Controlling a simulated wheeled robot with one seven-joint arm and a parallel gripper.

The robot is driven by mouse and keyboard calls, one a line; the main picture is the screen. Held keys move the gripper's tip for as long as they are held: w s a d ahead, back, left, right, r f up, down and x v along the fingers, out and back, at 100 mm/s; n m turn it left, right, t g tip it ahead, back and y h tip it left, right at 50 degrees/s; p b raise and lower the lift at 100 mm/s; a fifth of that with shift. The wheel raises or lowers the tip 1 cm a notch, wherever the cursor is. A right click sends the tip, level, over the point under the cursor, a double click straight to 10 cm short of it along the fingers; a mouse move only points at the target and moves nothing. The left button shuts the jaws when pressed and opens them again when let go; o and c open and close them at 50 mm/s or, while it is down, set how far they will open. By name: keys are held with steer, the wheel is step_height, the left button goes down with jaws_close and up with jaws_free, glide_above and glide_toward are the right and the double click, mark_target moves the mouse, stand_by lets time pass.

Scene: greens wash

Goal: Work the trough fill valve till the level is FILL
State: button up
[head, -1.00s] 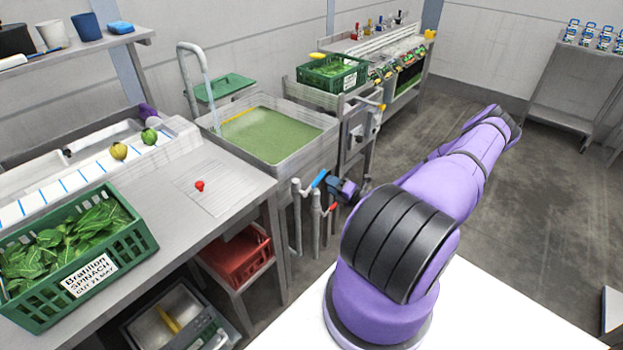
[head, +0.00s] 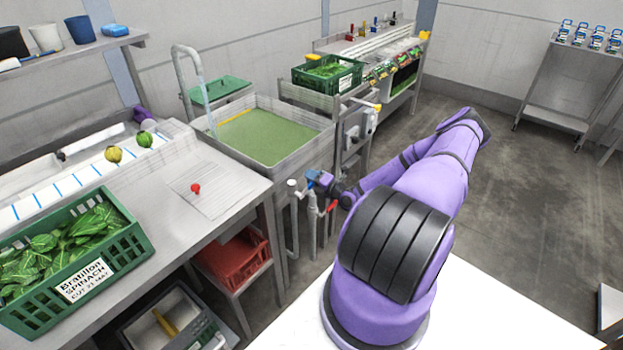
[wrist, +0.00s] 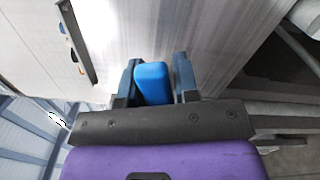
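The grey trough (head: 268,160) holds greenish water (head: 265,138) behind the valve pipes. The blue valve handle (head: 312,178) sits on top of an upright pipe at the trough's near right. My gripper (head: 322,183) is at this handle, reaching in from the right. A second, red handle (head: 332,207) is just below and right of my gripper. No level marking can be read.
A steel bench (head: 235,190) with a green spinach crate (head: 110,265) stands at left. A red crate (head: 232,262) is under it. Another green crate (head: 328,75) stands behind the trough. A shelf rack (head: 562,85) is at far right; the floor between is clear.

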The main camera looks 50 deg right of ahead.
jaws_close()
steer(key=shift+d+f+m, duration=0.2)
steer(key=shift+f+m, duration=1.15)
steer(key=shift+m, duration=0.55)
steer(key=shift+o, duration=2.3)
jaws_free()
steer(key=shift+s, duration=0.1)
steer(key=s, duration=1)
steer(key=shift+s+d, duration=0.3)
steer(key=shift+d, duration=0.1)
